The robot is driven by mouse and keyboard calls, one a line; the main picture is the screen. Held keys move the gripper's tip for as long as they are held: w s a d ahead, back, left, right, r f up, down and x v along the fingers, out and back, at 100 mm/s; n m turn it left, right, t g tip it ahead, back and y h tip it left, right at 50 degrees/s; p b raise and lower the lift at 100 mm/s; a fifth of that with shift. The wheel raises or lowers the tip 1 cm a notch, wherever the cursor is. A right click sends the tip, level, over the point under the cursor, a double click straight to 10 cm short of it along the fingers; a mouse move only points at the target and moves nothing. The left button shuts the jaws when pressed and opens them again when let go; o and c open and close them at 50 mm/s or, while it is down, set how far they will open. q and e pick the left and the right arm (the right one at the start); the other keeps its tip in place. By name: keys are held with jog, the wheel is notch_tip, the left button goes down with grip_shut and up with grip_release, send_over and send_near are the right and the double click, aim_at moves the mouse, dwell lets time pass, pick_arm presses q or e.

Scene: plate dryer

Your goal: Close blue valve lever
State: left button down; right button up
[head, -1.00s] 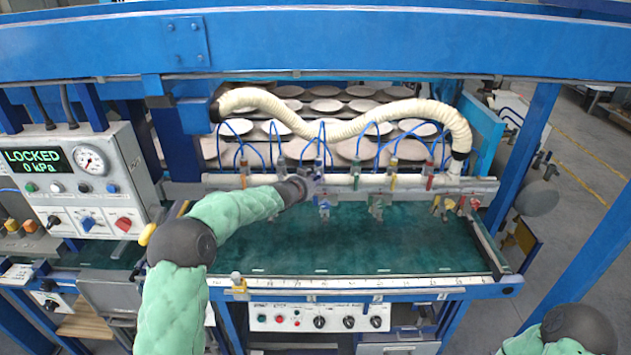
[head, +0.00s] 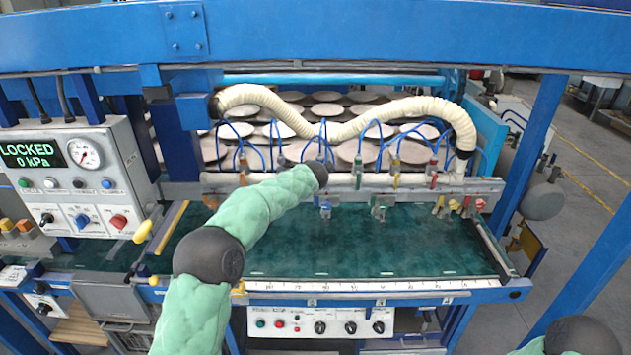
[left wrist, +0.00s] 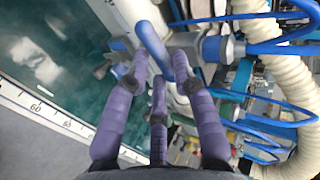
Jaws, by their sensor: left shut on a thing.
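The blue valve lever (left wrist: 150,42) is a rounded blue bar in the left wrist view, standing out from a metal valve body on the pipe. My left gripper (left wrist: 165,72) has purple fingers on both sides of the lever's lower part and is shut on it. In the head view my forearm and dark wrist cover most of this gripper and the held lever. Small valve fittings with blue parts (head: 326,208) hang below the pale pipe just right of my wrist. My right gripper is out of view.
A cream corrugated hose (head: 350,125) and thin blue tubes arch above the pipe (head: 405,181). A grey control box (head: 75,185) at left reads LOCKED, 0 kPa. The green bed (head: 370,250) below is mostly clear. More coloured valves (head: 462,205) sit at right.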

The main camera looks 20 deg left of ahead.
pick_arm(q)
jog(key=shift+a+r, duration=0.2)
jog(key=shift+a, duration=0.05)
dwell(0.4)
jog(key=c, duration=1.1)
grip_release()
jog(key=shift+d, duration=0.15)
jog(key=v, duration=1.2)
jog(key=shift+f, duration=0.1)
